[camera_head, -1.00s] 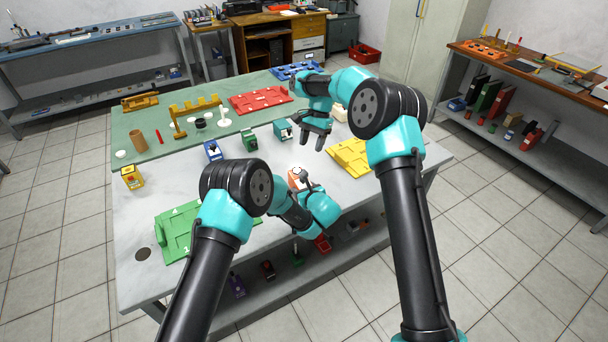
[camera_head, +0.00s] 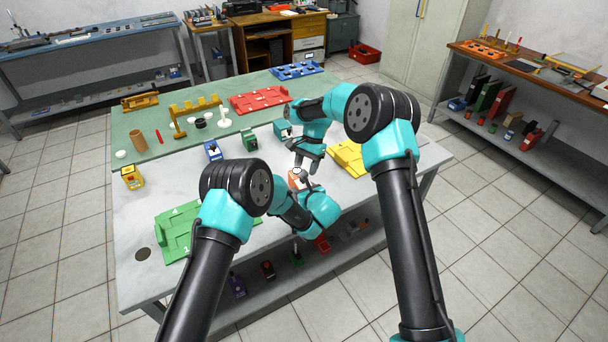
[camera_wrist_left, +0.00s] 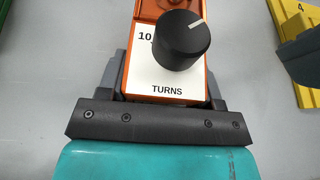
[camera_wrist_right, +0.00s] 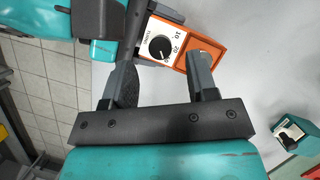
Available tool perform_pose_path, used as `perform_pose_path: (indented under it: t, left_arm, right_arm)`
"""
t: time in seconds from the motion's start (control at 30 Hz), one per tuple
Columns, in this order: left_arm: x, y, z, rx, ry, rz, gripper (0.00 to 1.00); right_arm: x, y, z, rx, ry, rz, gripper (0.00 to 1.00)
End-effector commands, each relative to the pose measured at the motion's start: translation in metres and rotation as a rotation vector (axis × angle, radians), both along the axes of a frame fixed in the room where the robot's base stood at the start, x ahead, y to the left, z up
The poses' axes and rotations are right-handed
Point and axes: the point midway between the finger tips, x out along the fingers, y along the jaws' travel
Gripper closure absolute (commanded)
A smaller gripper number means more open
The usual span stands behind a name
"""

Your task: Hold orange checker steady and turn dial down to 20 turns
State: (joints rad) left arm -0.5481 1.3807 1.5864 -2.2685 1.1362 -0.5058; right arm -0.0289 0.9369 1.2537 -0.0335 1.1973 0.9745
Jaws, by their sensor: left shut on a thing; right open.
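The orange checker (camera_head: 295,180) stands on the table's front part; it shows in the left wrist view (camera_wrist_left: 203,80) with a black dial (camera_wrist_left: 181,40), a white panel marked TURNS and a 10. My left gripper (camera_head: 304,181) is shut on the checker's sides. In the right wrist view the checker (camera_wrist_right: 205,53) has its dial (camera_wrist_right: 161,48) with marks 10, 20 and a third that is hard to read. My right gripper (camera_wrist_right: 162,80) is open, with its fingertips close to the checker. I cannot tell whether they touch it.
A yellow tray (camera_head: 349,155) lies right of the checker and a green tray (camera_head: 178,233) left of it. A teal box (camera_wrist_right: 292,133) stands nearby, with blue (camera_head: 213,150) and green (camera_head: 249,141) boxes farther left. The tabletop between them is clear.

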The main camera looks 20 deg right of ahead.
Motion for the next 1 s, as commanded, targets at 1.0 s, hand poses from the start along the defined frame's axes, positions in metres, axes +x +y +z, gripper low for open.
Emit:
perform_pose_path:
  t: [1.0]
  left_arm:
    - [-0.001, 0.001, -0.003, 0.001, 0.006, -0.001, 0.69]
  right_arm:
    - [-0.008, 0.010, -0.031, 0.000, -0.001, 0.000, 0.86]
